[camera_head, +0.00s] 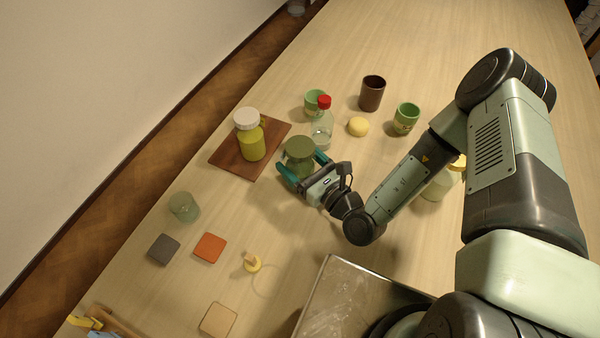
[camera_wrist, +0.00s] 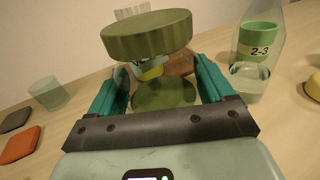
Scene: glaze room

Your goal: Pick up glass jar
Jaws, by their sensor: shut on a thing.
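The glass jar is clear with a wide olive-green lid (camera_head: 299,148), and it stands near the middle of the table in the head view. In the wrist view its lid (camera_wrist: 147,35) is at the top, with the clear body below. My gripper (camera_head: 303,168) has one teal finger on each side of the jar body and is shut on it. In the wrist view my gripper (camera_wrist: 161,80) straddles the jar below its lid. I cannot tell whether the jar's base touches the table.
A wooden board (camera_head: 226,157) with a white-lidded yellow-green jar (camera_head: 252,145) is left of the glass jar. A red-capped bottle (camera_head: 321,128) stands close behind.

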